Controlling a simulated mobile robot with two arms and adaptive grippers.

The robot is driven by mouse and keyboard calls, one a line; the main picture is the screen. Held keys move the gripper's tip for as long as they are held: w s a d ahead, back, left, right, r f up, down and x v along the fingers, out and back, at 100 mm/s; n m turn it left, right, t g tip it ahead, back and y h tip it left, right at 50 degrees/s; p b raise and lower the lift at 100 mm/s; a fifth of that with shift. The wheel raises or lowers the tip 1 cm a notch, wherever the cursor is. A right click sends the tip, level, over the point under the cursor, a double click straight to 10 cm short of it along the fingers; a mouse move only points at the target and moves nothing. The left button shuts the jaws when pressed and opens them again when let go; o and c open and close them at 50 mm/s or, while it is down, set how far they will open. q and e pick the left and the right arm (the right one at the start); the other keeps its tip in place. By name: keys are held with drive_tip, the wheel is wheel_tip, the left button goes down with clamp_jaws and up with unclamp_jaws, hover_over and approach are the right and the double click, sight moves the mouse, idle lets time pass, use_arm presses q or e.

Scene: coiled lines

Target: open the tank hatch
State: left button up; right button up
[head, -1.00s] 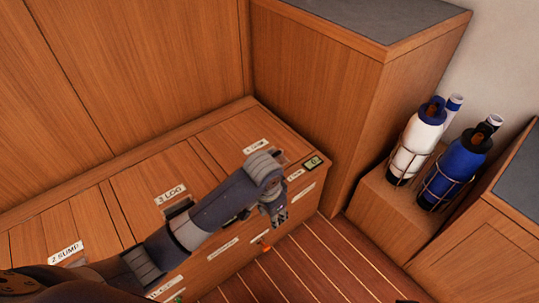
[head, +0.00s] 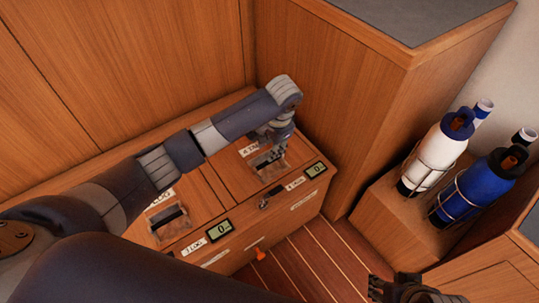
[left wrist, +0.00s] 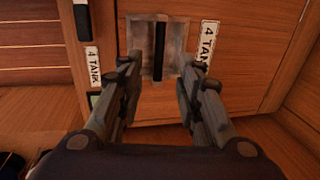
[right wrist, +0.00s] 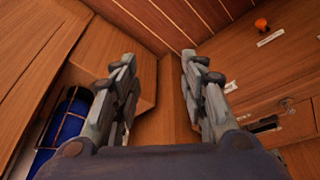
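The tank hatch (head: 236,178) is a wooden lid in the bench top at the far right end, and it lies flat. Its 4 TANK label (left wrist: 208,42) and recessed pull, a dark bar (left wrist: 158,52) in a metal cup, show in the left wrist view. My left gripper (left wrist: 158,78) is open, its fingers to either side of the pull's near end and not closed on the bar. In the head view the left gripper (head: 272,150) partly hides the pull. My right gripper (right wrist: 157,62) is open and empty, away from the bench, low at the right (head: 398,290).
A second recessed pull (head: 167,222) sits in the log hatch to the left. The bench front has small displays (head: 315,169), a metal latch (head: 270,195) and an orange knob (head: 260,253). A tall cabinet (head: 325,100) stands close behind. White (head: 437,150) and blue (head: 487,182) bottles stand at right.

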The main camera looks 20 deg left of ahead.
use_arm(q)
drive_tip(key=b, duration=0.2)
hover_over(267, 162)
drive_tip(key=d, duration=0.1)
drive_tip(key=f, duration=0.3)
drive_tip(key=s+f, duration=0.1)
drive_tip(key=f, duration=0.3)
drive_tip(key=f+b, duration=0.1)
drive_tip(key=shift+w+a+f, duration=0.25)
drive_tip(key=shift+w+a, duration=0.05)
drive_tip(key=shift+f, duration=0.2)
use_arm(e)
drive_tip(key=w+a+r+t+y, duration=0.1)
drive_tip(key=w+a+r+t, duration=0.1)
drive_tip(key=w+r+t, duration=0.2)
drive_tip(key=w+a+r+t+y, duration=0.1)
drive_tip(key=w+a+r+t, duration=0.2)
drive_tip(key=w, duration=0.6)
drive_tip(key=shift+w+r+t, duration=0.4)
drive_tip(key=shift+r+t, duration=0.45)
drive_tip(key=shift+t, duration=0.05)
use_arm(q)
clamp_jaws()
use_arm(e)
drive_tip(key=shift+n, duration=0.3)
